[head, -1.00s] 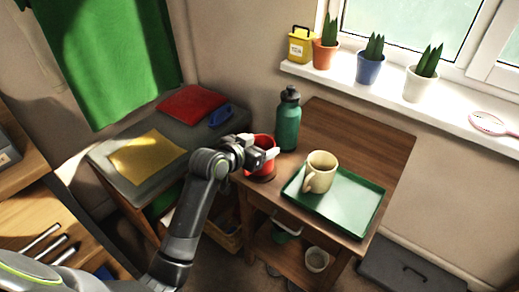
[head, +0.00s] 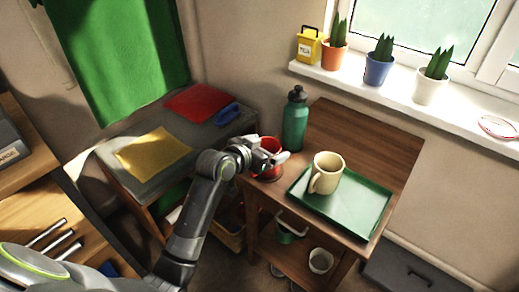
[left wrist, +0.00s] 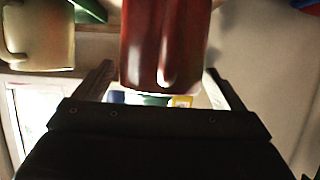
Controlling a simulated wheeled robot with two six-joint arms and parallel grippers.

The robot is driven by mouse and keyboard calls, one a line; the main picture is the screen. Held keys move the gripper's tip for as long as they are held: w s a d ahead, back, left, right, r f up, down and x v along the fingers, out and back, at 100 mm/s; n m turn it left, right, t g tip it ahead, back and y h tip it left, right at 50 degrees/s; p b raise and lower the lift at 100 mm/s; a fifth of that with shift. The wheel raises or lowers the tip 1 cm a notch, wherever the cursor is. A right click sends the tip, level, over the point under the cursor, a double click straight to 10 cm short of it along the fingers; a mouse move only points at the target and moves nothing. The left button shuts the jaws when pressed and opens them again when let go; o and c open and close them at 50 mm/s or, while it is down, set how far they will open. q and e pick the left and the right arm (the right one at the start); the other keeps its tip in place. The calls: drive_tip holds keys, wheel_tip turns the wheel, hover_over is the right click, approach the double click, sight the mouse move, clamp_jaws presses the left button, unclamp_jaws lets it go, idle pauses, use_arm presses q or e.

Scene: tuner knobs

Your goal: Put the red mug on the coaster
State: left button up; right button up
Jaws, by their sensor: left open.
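The red mug (head: 269,146) stands upright near the left corner of the wooden table. A dark brown round edge shows at its base, seemingly the coaster (head: 264,179), mostly hidden by the mug and my gripper. My left gripper (head: 265,158) is at the mug, open, with a pale finger on its right side. In the left wrist view the mug (left wrist: 165,45) fills the top middle, between the lines of the two spread fingers; I cannot tell whether either touches it. My right gripper is not in view.
A green tray (head: 355,222) with a cream mug (head: 326,173) lies right of the red mug. A teal bottle (head: 295,120) stands just behind. A grey side table (head: 200,140) with yellow and red cloths is at left. The wooden table's back right (head: 385,145) is clear.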

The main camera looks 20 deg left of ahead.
use_arm(q)
drive_tip(key=p+v, duration=0.1)
drive_tip(key=v, duration=1.1)
drive_tip(key=shift+p, duration=0.35)
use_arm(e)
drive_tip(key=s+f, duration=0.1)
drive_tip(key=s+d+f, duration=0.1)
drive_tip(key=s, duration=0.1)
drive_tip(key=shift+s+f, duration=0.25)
